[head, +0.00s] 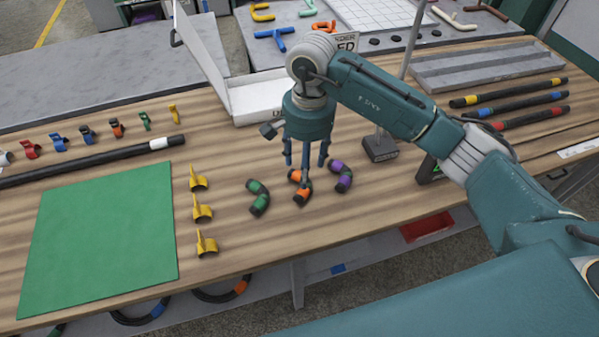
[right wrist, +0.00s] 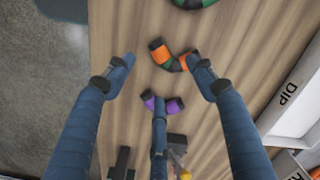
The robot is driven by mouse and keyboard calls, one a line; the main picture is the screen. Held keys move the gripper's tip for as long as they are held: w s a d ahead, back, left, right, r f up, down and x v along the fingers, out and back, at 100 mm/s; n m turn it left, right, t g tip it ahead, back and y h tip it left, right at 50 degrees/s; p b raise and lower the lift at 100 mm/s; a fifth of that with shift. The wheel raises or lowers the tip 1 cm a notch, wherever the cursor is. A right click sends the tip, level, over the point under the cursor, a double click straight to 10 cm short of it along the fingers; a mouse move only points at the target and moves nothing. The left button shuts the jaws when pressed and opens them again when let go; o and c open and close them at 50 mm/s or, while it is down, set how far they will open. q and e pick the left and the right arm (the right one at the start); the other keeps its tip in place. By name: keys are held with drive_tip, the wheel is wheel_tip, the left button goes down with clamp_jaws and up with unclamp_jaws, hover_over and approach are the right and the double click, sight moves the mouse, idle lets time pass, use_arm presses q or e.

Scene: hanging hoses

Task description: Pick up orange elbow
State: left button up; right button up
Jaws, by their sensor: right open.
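The orange elbow (head: 302,193) is a short bent black pipe piece with orange bands, lying on the wooden table between a green-banded elbow (head: 258,197) and a purple-banded elbow (head: 341,176). My right gripper (head: 306,162) points down above it with its fingers spread and partly covers it in the head view. In the right wrist view, the orange elbow (right wrist: 163,55) lies between the two side fingers of my open gripper (right wrist: 160,78), closer to the right one, whose tip overlaps its end. I cannot tell whether they touch. My left gripper is not in view.
Yellow hooks (head: 204,243) and a green mat (head: 100,238) lie to the left. A stand with a pole (head: 380,147) rises just right of the elbows. A white bin (head: 255,98) stands behind. Banded hoses (head: 518,102) lie at right.

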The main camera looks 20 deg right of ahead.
drive_tip(key=p, duration=0.1)
hover_over(307, 190)
drive_tip(key=shift+h, duration=0.3)
drive_tip(key=f, duration=0.4)
drive_tip(key=shift+d+f, duration=0.3)
drive_tip(key=shift+d, duration=0.05)
drive_tip(key=shift+a+f+p, duration=0.2)
drive_tip(key=shift+f+p, duration=0.3)
drive_tip(key=shift+f, duration=0.1)
drive_tip(key=f, duration=0.1)
drive_tip(key=f+p, duration=0.1)
drive_tip(key=f, duration=0.1)
drive_tip(key=shift+s+a+f+p, duration=0.1)
drive_tip(key=shift+a+f+p, duration=0.2)
drive_tip(key=shift+f, duration=0.45)
drive_tip(key=c, duration=1.2)
